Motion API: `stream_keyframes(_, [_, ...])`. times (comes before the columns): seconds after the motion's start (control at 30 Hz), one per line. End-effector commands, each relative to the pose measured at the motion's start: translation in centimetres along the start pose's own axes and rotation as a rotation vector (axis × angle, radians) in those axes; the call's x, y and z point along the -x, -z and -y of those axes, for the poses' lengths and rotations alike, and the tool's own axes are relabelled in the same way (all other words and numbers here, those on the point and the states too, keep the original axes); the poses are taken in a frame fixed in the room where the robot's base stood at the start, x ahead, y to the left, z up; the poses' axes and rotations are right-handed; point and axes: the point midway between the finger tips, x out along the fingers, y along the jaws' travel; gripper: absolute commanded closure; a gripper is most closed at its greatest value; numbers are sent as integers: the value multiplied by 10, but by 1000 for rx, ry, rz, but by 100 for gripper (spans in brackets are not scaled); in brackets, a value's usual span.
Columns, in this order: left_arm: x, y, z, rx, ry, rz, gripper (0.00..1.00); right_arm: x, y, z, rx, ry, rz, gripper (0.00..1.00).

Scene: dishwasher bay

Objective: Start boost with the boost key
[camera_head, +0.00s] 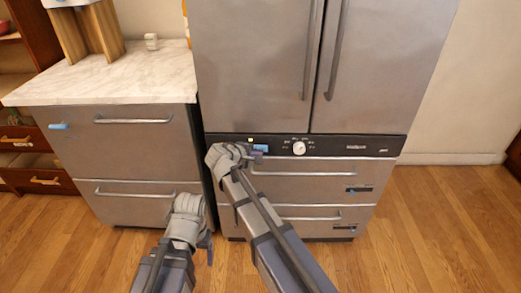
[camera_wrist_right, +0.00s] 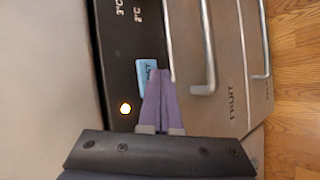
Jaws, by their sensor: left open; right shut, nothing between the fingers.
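The boost key (camera_wrist_right: 147,72) is a light blue key on the black control strip, its lettering partly covered by my right fingers. It also shows as a small blue patch in the head view (camera_head: 261,147). In the head view, my right gripper (camera_head: 255,158) is just below the strip. My left gripper (camera_head: 209,248) is open, low before the left cabinet.
A white dial (camera_head: 299,148) sits on the strip (camera_head: 370,146), right of the key. Drawers with bar handles (camera_head: 303,173) are below, tall steel doors (camera_head: 255,65) above. A marble-topped counter (camera_head: 130,80) stands left. The wooden floor (camera_head: 440,230) is clear on the right.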

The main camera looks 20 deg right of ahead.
Motion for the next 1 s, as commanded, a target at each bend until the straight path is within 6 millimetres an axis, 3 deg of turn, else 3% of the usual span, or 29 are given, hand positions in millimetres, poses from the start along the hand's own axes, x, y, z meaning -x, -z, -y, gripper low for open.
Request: stream_keyframes(1.0, [0, 0, 0, 0, 0, 0, 19, -5, 4, -4, 0, 0, -1, 100])
